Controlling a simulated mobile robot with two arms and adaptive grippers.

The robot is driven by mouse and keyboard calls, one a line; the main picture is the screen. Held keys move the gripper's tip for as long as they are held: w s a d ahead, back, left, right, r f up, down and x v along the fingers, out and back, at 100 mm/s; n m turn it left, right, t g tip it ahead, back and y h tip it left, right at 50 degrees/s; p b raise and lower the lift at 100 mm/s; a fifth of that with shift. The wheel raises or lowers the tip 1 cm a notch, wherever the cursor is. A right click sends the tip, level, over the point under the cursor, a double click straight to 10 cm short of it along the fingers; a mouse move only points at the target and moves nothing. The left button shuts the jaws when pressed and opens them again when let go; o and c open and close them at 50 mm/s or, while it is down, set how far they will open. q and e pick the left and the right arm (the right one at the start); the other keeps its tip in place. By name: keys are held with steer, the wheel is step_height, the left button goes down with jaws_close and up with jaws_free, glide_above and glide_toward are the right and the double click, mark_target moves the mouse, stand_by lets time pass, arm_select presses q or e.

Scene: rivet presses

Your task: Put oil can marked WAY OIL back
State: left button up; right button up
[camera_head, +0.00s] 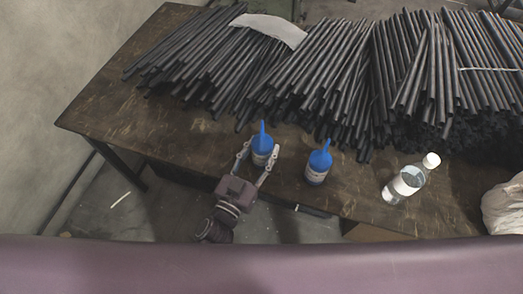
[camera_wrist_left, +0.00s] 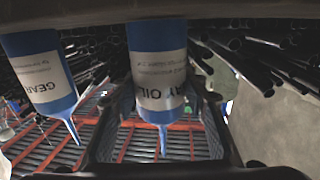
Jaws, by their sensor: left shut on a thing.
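The oil can marked WAY OIL (camera_head: 261,157) is a white-labelled blue can with a pointed blue spout, upright near the table's front edge. My left gripper (camera_head: 258,153) is around it, one finger on each side, shut on it. In the left wrist view, which is upside down, the can (camera_wrist_left: 158,70) sits between the fingers with "AY OIL" readable on its label. I cannot tell whether its base touches the table. A similar can marked GEAR (camera_wrist_left: 42,75) stands just to the right in the head view (camera_head: 317,168). My right gripper is not in view.
The wooden table (camera_head: 110,105) holds a large pile of dark rods (camera_head: 310,70) behind the cans, with a pale sheet (camera_head: 270,27) on top. The table's left part is bare.

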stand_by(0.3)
arm_select(q)
steer(key=o, duration=1.4)
steer(key=shift+f, duration=0.1)
steer(key=shift+c, duration=0.2)
steer(key=v, duration=1.2)
steer(key=shift+b, duration=0.45)
steer(key=shift+a, duration=0.1)
